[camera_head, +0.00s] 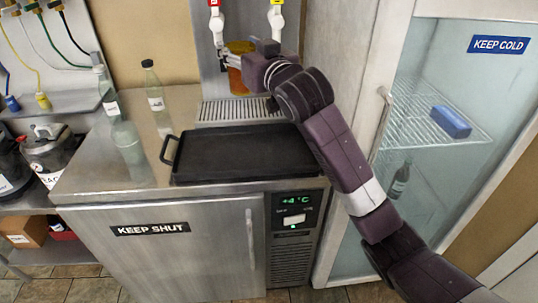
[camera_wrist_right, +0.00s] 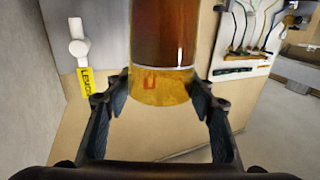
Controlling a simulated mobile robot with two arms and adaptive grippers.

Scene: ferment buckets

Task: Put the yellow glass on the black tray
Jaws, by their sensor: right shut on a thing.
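The yellow glass (camera_head: 238,48), amber and see-through, is near the tap panel, above the drip grate and behind the black tray. In the right wrist view the glass (camera_wrist_right: 162,88) stands between the two fingers of my right gripper (camera_wrist_right: 162,95), which is shut on it. In the head view my right gripper (camera_head: 246,66) and arm hide part of the glass. The black tray (camera_head: 240,155) lies flat on the steel counter, with a handle at its left end and nothing on it. My left gripper is not in view.
Taps with a red tag (camera_head: 214,3) and a yellow tag (camera_head: 276,18) hang above the drip grate (camera_head: 235,110). Clear bottles (camera_head: 127,142) and a green bottle (camera_head: 155,92) stand left of the tray. A glass-door fridge (camera_head: 440,120) stands at the right.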

